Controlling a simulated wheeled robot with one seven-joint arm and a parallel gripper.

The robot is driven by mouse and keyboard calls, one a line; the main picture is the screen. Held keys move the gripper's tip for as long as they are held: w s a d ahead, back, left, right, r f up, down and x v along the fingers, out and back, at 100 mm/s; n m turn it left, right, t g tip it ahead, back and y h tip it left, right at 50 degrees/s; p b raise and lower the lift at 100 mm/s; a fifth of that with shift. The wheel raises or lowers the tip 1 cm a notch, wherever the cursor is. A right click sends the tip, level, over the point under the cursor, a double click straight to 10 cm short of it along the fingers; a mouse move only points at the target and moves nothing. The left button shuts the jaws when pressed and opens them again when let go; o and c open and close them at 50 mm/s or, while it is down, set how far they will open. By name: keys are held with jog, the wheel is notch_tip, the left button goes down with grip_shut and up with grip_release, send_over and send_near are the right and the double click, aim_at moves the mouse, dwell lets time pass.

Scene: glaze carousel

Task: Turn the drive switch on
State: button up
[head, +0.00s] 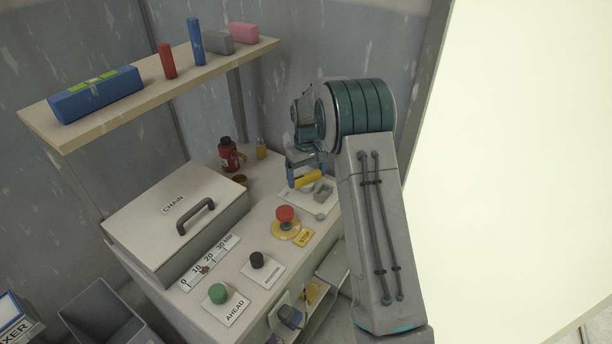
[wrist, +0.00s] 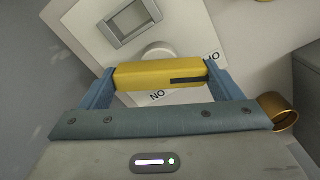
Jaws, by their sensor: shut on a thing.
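My gripper (head: 304,172) is shut on a yellow bar (wrist: 160,75) with a dark stripe. In the wrist view the bar spans the two blue fingers. In the head view the bar (head: 306,179) is held over or just behind a pale plate (head: 292,199) on the console. On the plate are a grey rectangular frame (wrist: 130,22) and a pale round part (wrist: 157,51), partly behind the bar. Whether the bar touches the plate, I cannot tell.
A red stop button (head: 285,214), black knob (head: 257,260) and green AHEAD button (head: 218,293) line the console. The CHAIN lid (head: 174,206) is at left. A red bottle (head: 227,153) and brass cup (wrist: 281,110) stand near the gripper. A shelf (head: 150,92) overhangs.

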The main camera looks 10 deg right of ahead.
aim_at(307, 175)
jog(key=m, duration=1.2)
jog(key=shift+m, duration=0.3)
dwell(0.4)
jog(key=o, duration=0.8)
notch_tip(307, 175, up, 14)
jog(key=shift+f, duration=0.1)
